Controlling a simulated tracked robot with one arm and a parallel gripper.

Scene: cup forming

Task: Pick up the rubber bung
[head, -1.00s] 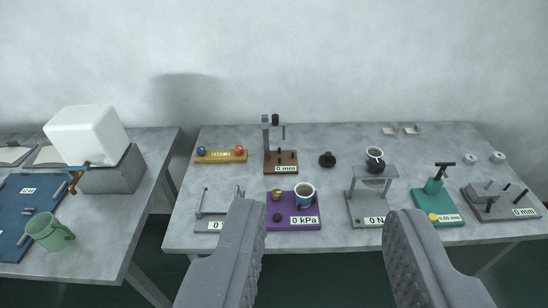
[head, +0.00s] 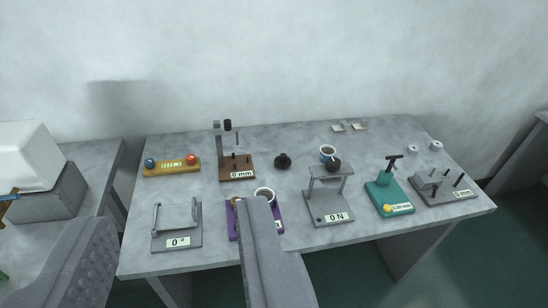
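A small black piece with a wide base and a knob-like top, which looks like the rubber bung (head: 283,161), stands on the grey table (head: 300,260) near its middle, right of the brown stand. My gripper (head: 177,212) is open, with its two grey fingers wide apart and nothing between them. The fingers show in the near foreground, left of and nearer than the bung. The right finger covers part of the purple kPa stand (head: 233,222).
A brown mm stand (head: 237,174) with a post is left of the bung; a grey force stand (head: 330,204) and a cup (head: 327,151) are to its right. A white cup (head: 265,192) sits nearer, by the purple stand. Bare tabletop lies around the bung.

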